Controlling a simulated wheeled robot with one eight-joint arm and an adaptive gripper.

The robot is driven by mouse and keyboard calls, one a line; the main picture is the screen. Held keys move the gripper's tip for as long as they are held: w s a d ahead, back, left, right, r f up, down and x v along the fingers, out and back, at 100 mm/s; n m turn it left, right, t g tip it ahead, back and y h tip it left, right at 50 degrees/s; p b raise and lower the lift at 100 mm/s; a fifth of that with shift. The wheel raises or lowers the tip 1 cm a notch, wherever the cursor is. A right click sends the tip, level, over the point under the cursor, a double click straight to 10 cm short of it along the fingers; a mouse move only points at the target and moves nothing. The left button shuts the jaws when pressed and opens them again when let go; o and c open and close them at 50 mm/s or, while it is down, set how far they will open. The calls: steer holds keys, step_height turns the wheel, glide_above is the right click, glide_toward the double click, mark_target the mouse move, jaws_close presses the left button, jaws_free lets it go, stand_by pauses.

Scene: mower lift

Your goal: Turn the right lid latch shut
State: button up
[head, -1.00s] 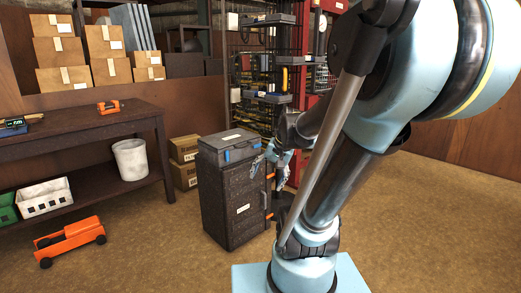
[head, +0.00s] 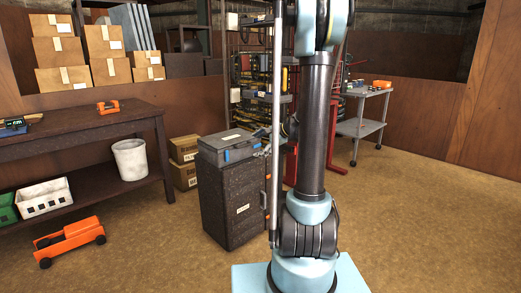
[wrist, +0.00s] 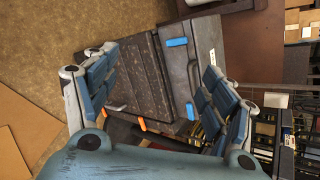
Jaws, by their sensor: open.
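A grey case (head: 228,148) with a lid sits on top of a dark cabinet (head: 235,205). In the wrist view the case (wrist: 185,75) appears turned on its side. Its left blue latch (wrist: 176,42) runs across the lid seam. Its right blue latch (wrist: 190,111) lies turned sideways, along the seam. My gripper (wrist: 160,65) is open and empty, its two fingers spread in front of the case and cabinet, apart from both latches. In the head view my gripper (head: 263,152) is small, at the right of the case, partly hidden by my arm.
Orange pieces (wrist: 142,123) show on the cabinet's edge. A workbench (head: 90,140) with an orange clamp (head: 108,107) stands at left, a white bin (head: 130,160) under it. Cardboard boxes (head: 184,160) stand behind the cabinet. A grey cart (head: 362,120) is at back right.

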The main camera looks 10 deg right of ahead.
steer(key=w+d+f+m+t+y, duration=0.1)
steer(key=w+d+f+m+t, duration=0.15)
steer(key=w, duration=0.35)
steer(key=w+d+f+m+t+y, duration=0.1)
steer(key=w+d+f+m, duration=0.1)
steer(key=w+d+m, duration=0.3)
steer(key=m+t, duration=0.4)
steer(key=m, duration=0.2)
glide_toward(258, 145)
steer(key=x, duration=0.8)
steer(key=shift+w+a+f, duration=0.1)
steer(key=shift+w+f, duration=0.05)
steer(key=shift+w, duration=0.15)
